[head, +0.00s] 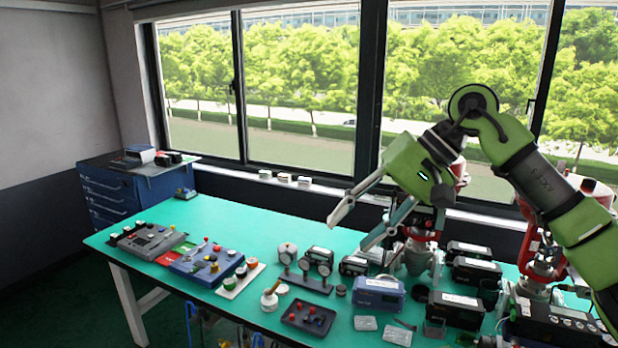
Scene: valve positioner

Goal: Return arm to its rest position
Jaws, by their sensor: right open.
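My right arm, green and black, comes in from the right edge and bends over the right part of the bench. Its right gripper (362,222) is open and empty, with its two grey fingers spread and pointing down to the left. The fingers are above the bench's far half and appear clear of the things below. A red and grey valve assembly (418,250) stands behind and just right of the lower finger, partly hidden by the gripper. A second red valve assembly (543,262) stands farther right, partly covered by my arm. My left gripper is not in view.
The green bench (150,222) holds a grey panel (152,241), a blue panel (206,262), gauges on a stand (305,275), a blue-grey box (378,292) and several black devices (456,305). A blue drawer cabinet (112,195) stands at the left. Windows line the back. The bench's far left-middle is clear.

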